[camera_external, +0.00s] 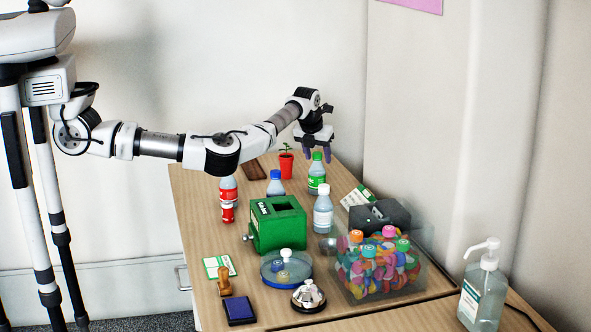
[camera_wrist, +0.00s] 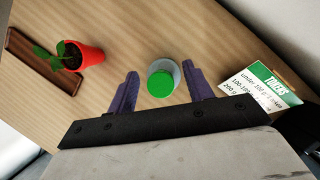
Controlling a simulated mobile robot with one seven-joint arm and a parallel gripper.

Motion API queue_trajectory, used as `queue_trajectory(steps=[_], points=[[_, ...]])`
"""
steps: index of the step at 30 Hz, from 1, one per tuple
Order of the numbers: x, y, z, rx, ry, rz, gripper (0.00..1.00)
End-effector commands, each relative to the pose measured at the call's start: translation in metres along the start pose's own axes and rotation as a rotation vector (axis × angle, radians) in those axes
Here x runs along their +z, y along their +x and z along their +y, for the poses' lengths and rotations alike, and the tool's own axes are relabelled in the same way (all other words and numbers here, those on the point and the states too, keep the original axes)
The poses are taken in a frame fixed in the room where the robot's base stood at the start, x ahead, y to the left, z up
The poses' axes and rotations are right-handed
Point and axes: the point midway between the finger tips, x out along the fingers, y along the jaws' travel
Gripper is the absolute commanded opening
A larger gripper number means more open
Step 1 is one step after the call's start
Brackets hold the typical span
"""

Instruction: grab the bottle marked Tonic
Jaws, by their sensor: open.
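Several small bottles stand on the table; their label words are too small to read, so I cannot tell which is marked Tonic. A green-capped bottle with a green label (camera_external: 316,178) stands at the back, and its cap shows in the wrist view (camera_wrist: 160,84). My gripper (camera_external: 316,154) is open above this bottle, its purple fingers (camera_wrist: 159,70) on either side of the cap in the wrist view. A blue-capped bottle (camera_external: 275,187) stands to the left, a red-labelled bottle (camera_external: 228,188) farther left, and a white-capped clear bottle (camera_external: 323,213) nearer the front.
A red plant pot (camera_external: 286,166) and a brown tray (camera_wrist: 38,62) lie beyond. A white-and-green card (camera_wrist: 262,92) is right of the bottle.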

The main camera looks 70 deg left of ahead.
Motion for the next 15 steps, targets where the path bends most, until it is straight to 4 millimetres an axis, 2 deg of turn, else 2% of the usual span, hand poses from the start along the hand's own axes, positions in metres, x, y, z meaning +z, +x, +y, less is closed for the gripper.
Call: queue_trajectory(steps=[4,15], points=[[0.0,-0.0002,-0.0001,0.0,0.0,0.0,0.48],[0.0001,-0.0007,-0.0001,0.0,0.0,0.0,0.0]])
